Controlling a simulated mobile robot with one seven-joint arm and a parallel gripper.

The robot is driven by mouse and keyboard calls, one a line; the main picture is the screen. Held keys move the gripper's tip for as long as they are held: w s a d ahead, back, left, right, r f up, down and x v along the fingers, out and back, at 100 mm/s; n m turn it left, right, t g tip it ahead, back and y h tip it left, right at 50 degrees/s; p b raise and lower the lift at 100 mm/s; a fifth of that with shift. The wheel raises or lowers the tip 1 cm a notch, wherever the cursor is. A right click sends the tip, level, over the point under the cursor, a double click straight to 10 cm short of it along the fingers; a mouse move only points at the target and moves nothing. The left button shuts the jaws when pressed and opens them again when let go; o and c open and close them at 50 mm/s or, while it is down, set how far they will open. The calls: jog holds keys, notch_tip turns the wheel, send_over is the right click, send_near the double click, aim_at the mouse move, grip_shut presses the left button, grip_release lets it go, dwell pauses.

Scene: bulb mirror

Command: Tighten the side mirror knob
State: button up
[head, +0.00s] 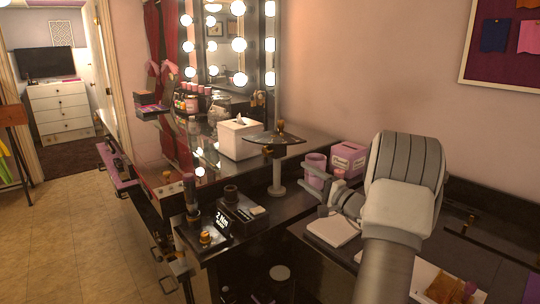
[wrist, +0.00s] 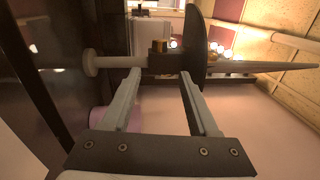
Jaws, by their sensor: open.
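The side mirror (head: 275,138) is a thin dark disc on a short upright post (head: 277,172) at the counter's corner, tilted almost flat. A brass knob (head: 267,151) shows just below the disc. In the wrist view the picture is turned sideways: the post (wrist: 108,63) runs across from the left to the disc (wrist: 201,40), and the brass knob (wrist: 159,46) sits beside the disc. My gripper (head: 305,177) is right of the post, open and empty. In the wrist view its fingertips (wrist: 160,74) are spread on either side of the knob's line, with the knob beyond them, apart.
A white tissue box (head: 239,138) stands left of the mirror. Black boxes (head: 241,207) sit in front of it. Pink containers (head: 348,159) stand close behind my gripper, and a pale pad (head: 333,229) lies below it. The bulb mirror (head: 228,45) is at the back.

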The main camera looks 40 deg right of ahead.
aim_at(270, 154)
jog(key=w, duration=0.5)
jog(key=w+a+r, duration=0.1)
jog(key=w, duration=0.5)
jog(key=w+r, duration=0.1)
jog(key=w, duration=0.5)
jog(key=shift+w+a+b, duration=0.1)
jog(key=shift+a+b, duration=0.05)
jog(key=shift+b, duration=0.15)
grip_shut()
jog(key=shift+f, duration=0.1)
